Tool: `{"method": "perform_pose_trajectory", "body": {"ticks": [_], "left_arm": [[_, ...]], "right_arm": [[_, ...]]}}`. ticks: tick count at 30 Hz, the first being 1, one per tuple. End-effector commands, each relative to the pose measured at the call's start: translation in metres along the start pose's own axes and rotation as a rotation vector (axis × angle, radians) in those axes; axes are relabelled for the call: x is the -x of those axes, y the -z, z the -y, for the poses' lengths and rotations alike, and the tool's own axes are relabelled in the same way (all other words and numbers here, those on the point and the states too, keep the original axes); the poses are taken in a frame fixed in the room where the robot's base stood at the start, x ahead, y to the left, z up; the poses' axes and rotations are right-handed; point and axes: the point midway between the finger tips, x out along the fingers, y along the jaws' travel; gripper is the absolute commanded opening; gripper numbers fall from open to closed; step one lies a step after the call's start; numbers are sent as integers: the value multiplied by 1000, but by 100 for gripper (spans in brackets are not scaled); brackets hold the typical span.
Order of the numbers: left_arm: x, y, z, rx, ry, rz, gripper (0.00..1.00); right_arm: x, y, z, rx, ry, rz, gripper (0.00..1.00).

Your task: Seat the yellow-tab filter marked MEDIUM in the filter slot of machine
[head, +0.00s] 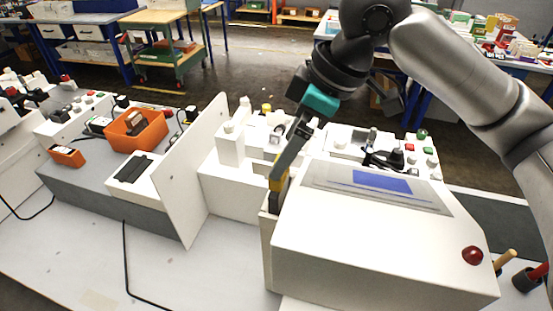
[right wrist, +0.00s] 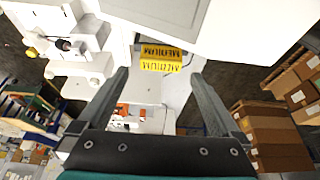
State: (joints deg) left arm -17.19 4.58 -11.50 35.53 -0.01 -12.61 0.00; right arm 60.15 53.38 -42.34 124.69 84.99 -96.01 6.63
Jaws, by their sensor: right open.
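The yellow-tab filter (head: 278,181) stands at the left end of the white machine (head: 370,248), its dark lower part down in the filter slot there. How deep it sits cannot be told. In the right wrist view its yellow tab (right wrist: 160,60) shows the word MEDIUM upside down. My right gripper (head: 281,170) is just above the tab in the head view. In the wrist view its fingers (right wrist: 160,76) are spread wide on either side of the tab, with gaps, holding nothing. My left gripper is not in view.
A white upright panel (head: 190,170) stands left of the machine, beyond a clear strip of table. An orange bin (head: 137,130) stands farther left. White equipment (head: 232,146) is behind the slot. A red button (head: 472,256) is on the machine's right side.

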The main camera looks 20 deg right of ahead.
Motion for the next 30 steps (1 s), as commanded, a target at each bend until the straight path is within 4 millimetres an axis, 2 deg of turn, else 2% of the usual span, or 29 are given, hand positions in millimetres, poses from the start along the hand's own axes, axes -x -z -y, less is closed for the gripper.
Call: {"method": "perform_pose_trajectory", "body": {"ticks": [1, 3, 7, 12, 25, 30], "left_arm": [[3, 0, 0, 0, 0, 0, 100], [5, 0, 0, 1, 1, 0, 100], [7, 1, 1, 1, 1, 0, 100], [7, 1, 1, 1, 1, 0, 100], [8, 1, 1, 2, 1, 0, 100], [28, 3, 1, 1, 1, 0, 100]], "right_arm": [[12, 1, -1, 0, -3, -3, 100], [24, 0, 0, 0, -3, -1, 100], [38, 0, 0, -1, -1, -1, 100], [44, 0, 0, -1, 1, 0, 100], [44, 0, 0, -1, 1, 0, 100], [63, 8, 0, -1, 1, 0, 100]]}}
